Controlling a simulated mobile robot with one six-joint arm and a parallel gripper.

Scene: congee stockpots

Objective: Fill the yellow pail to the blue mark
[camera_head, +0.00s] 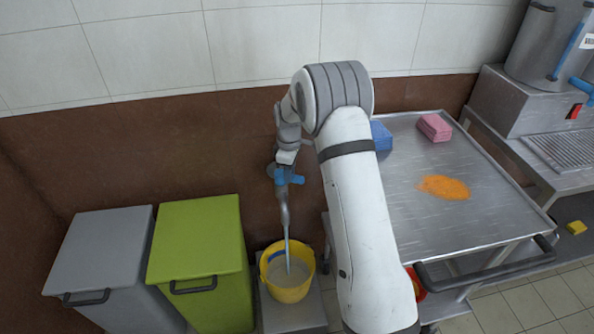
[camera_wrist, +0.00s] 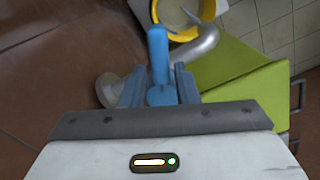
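The yellow pail (camera_head: 273,289) stands under the tap (camera_head: 284,214) on a low grey stand, and its rim also shows in the wrist view (camera_wrist: 207,10). A thin stream runs from the spout into the pail. Pale liquid (camera_head: 297,270) covers its bottom part. A blue mark (camera_head: 277,256) shows on the far inner wall, above the liquid surface. My gripper (camera_wrist: 160,78) is at the tap, its fingers on both sides of the blue tap lever (camera_wrist: 158,52). Whether the fingers press on the lever is unclear.
A green bin (camera_head: 196,240) and a grey bin (camera_head: 105,250) stand left of the pail. A steel cart (camera_head: 420,225) on the right carries a blue sponge (camera_head: 381,136), a pink sponge (camera_head: 434,128) and an orange spill (camera_head: 443,187). A yellow sponge (camera_head: 576,228) lies far right.

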